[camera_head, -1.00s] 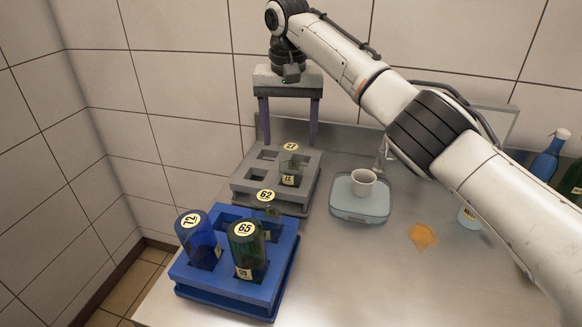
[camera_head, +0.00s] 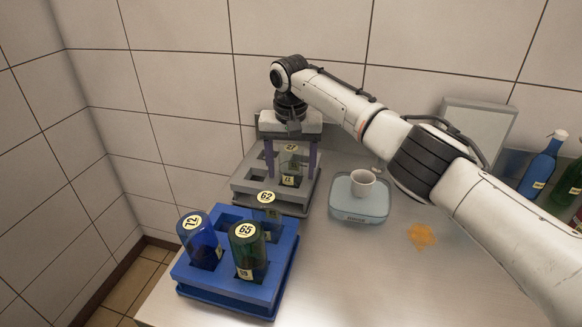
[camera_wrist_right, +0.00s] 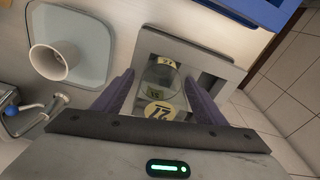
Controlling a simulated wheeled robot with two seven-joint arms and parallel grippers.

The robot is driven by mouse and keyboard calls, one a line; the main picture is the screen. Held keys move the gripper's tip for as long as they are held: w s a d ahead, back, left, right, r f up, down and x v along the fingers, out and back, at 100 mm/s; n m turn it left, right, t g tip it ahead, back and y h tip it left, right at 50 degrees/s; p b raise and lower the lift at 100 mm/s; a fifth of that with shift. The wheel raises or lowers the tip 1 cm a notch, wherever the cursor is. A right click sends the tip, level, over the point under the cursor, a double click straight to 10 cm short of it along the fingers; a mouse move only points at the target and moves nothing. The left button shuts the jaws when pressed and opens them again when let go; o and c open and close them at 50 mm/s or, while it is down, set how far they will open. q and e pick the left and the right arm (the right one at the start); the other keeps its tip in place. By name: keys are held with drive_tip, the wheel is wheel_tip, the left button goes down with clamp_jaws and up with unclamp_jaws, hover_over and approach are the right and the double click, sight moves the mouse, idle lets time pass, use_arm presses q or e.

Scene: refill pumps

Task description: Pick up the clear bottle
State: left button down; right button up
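The clear bottle (camera_head: 290,163) stands upright in a compartment on the right side of the grey crate (camera_head: 247,186). It has a yellow 27 label on top and a smaller label on its side. It also shows in the right wrist view (camera_wrist_right: 160,82). My right gripper (camera_head: 290,172) points down over it, with its purple fingers apart, one on each side of the bottle. In the right wrist view the gripper (camera_wrist_right: 158,92) is open around the bottle, with gaps seeming to remain at both sides. My left gripper is out of view.
A blue crate (camera_head: 228,288) with bottles marked 72 (camera_head: 200,250), 65 (camera_head: 247,260) and 62 (camera_head: 268,218) stands in front. A white cup (camera_head: 362,183) sits on a pale blue-grey scale (camera_head: 358,208) to the right. An orange spill (camera_head: 421,236) lies on the counter. Walls are behind and left.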

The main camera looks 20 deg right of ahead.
drive_tip(key=c, duration=1.1)
drive_tip(key=shift+r, duration=0.1)
wheel_tip(320, 180, up, 12)
drive_tip(key=shift+f, duration=0.2)
drive_tip(key=shift+r, duration=0.35)
wheel_tip(320, 180, up, 4)
drive_tip(key=shift+f, duration=0.2)
